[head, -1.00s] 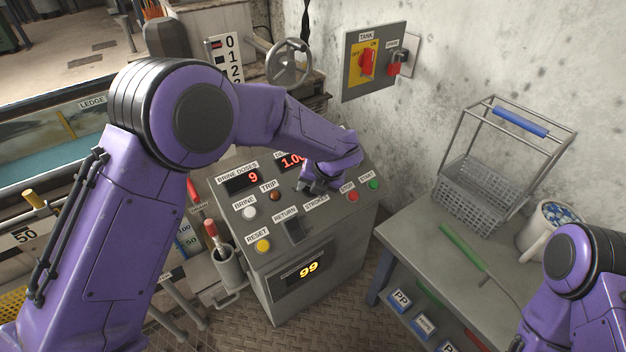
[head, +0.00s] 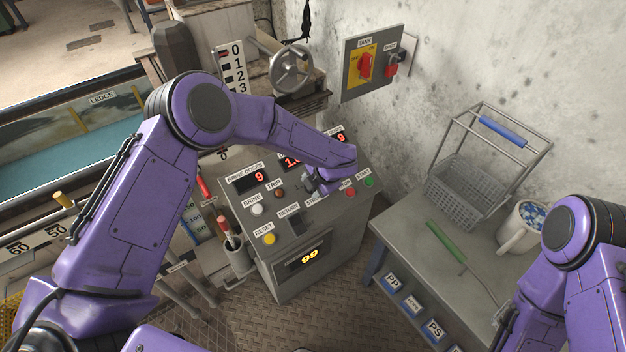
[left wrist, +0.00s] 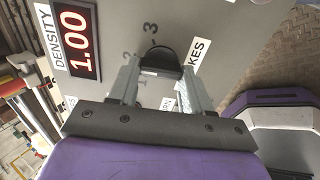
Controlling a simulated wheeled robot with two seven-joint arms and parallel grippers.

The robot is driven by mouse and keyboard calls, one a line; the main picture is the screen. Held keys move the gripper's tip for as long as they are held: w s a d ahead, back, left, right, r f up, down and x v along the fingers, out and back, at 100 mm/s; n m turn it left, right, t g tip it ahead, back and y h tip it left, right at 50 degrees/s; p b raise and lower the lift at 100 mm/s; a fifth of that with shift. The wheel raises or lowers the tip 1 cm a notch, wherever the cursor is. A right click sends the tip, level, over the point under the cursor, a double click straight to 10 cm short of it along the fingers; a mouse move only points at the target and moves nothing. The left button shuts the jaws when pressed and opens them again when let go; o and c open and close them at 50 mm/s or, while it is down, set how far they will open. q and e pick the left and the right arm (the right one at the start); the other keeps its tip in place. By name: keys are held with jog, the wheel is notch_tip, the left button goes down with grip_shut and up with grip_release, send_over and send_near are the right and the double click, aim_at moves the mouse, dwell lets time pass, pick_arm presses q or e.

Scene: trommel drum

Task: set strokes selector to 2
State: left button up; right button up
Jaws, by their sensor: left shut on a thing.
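The strokes selector is a black knob (left wrist: 160,56) on the grey control panel (head: 330,215). In the left wrist view the numerals 2 and 3 show beside it; where its pointer aims I cannot tell. My left gripper (left wrist: 160,82) is shut on the knob, one finger on each side. In the head view my left gripper (head: 320,184) is at the panel's upper right and hides the knob and part of the STROKES label. My right arm (head: 580,245) is at the right edge; its gripper is out of view.
STOP button (head: 349,191) and START button (head: 369,182) sit close right of my left gripper. The density display (left wrist: 82,40) reads 1.00. A yellow reset button (head: 269,239) is at the panel's lower left. A bench (head: 405,237) with basket (head: 465,190) and mug (head: 521,228) stands right.

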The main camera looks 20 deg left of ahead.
pick_arm(q)
jog(key=shift+m, duration=0.3)
jog(key=o, duration=1.1)
jog(key=shift+c, duration=0.2)
jog(key=shift+r, duration=0.1)
jog(key=p+v, duration=0.1)
jog(key=v, duration=0.9)
jog(key=shift+s+d, duration=0.15)
